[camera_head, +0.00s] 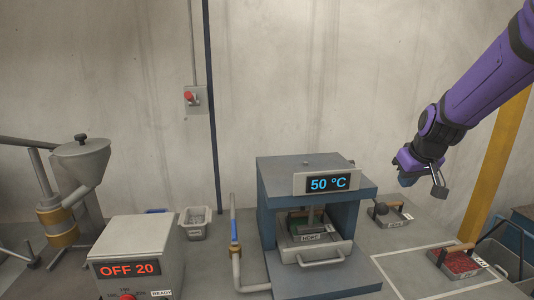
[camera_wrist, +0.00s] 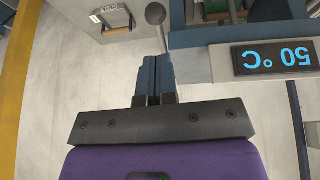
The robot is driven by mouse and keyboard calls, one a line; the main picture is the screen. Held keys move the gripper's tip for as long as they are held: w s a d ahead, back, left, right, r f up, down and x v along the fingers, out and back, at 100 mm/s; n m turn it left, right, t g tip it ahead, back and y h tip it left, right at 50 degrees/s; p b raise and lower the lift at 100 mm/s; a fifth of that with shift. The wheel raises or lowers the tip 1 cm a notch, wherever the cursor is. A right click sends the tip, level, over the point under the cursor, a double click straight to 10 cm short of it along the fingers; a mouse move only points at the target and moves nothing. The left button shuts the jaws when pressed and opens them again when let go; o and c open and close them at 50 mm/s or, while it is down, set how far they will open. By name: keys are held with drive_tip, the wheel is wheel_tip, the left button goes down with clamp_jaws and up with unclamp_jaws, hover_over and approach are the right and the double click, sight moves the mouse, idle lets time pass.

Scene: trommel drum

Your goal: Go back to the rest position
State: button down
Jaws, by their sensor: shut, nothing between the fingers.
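My gripper (camera_head: 407,181) hangs at the end of my purple arm in the upper right of the head view, in the air to the right of the blue-grey press-like machine. In the wrist view my gripper (camera_wrist: 153,62) has its two dark blue fingers side by side and touching, with nothing held. The machine (camera_head: 265,225) shows "50 °C" on its display (camera_head: 328,184). The display also appears upside down in the wrist view (camera_wrist: 275,57).
A tray of red material (camera_head: 462,264) sits farther right. A control box (camera_head: 135,255) reads "OFF 20". A metal hopper (camera_head: 80,163) and a grey bin (camera_head: 195,224) are left.

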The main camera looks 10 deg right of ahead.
drive_tip(key=s+a+r, duration=0.3)
drive_tip(key=s+a, duration=0.1)
drive_tip(key=s, duration=0.4)
drive_tip(key=s+a+r, duration=0.3)
drive_tip(key=s+a, duration=0.1)
drive_tip(key=s, duration=0.4)
drive_tip(key=s+a+r, duration=0.4)
drive_tip(key=s, duration=0.5)
